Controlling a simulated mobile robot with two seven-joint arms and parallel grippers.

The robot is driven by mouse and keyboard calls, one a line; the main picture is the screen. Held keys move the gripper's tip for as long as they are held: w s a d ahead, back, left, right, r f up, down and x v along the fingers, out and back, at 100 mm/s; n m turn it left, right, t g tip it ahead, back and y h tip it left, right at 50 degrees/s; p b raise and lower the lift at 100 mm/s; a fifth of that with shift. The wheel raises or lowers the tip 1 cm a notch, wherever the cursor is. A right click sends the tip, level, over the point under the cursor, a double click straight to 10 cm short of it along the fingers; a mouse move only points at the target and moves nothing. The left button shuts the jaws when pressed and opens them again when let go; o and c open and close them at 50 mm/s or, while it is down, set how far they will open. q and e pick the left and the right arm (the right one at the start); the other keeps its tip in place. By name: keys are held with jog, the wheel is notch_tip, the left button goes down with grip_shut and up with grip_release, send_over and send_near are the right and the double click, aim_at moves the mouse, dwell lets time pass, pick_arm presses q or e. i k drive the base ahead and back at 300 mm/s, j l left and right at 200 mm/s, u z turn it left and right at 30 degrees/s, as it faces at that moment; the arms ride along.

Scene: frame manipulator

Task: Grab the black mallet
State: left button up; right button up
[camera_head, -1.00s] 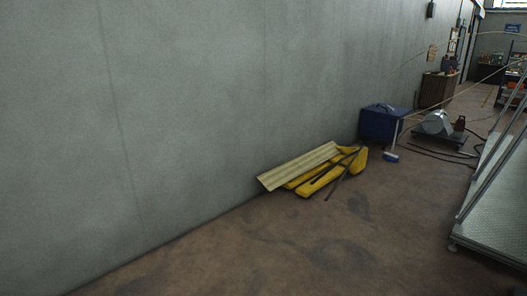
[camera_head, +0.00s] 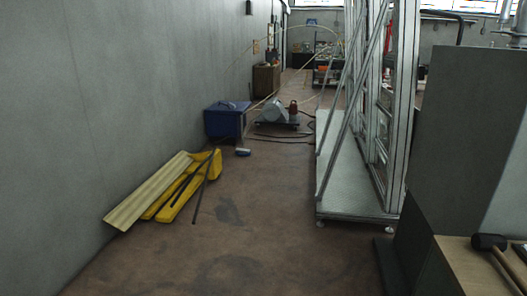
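The black mallet (camera_head: 490,242) lies at the lower right edge of the head view, on a light wooden bench top (camera_head: 468,268). Its dark head points left and part of its handle runs down to the right, cut off by the picture edge. Neither of my grippers shows in the head view.
A tall grey panel (camera_head: 465,140) stands behind the bench. A metal frame with a ramp-like platform (camera_head: 350,185) stands in the middle right. A blue bin (camera_head: 225,122), yellow pieces and a wooden board (camera_head: 150,192) lie along the left wall. The brown floor (camera_head: 240,240) between is clear.

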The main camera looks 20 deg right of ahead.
aim_at(496, 245)
jog(key=i+l+z, duration=0.15)
jog(key=i+z, duration=0.3)
jog(key=i+j+z, duration=0.15)
jog(key=i+z, duration=0.3)
jog(key=i, duration=0.2)
jog(key=i+z, duration=0.2)
jog(key=i, duration=0.5)
jog(key=i+j+z, duration=0.1)
jog(key=i+z, duration=0.15)
jog(key=i, duration=0.45)
jog(key=i+u, duration=0.35)
jog(key=i+l+u, duration=0.2)
jog(key=u, duration=0.2)
jog(key=i+u, duration=0.1)
jog(key=u, duration=7.7)
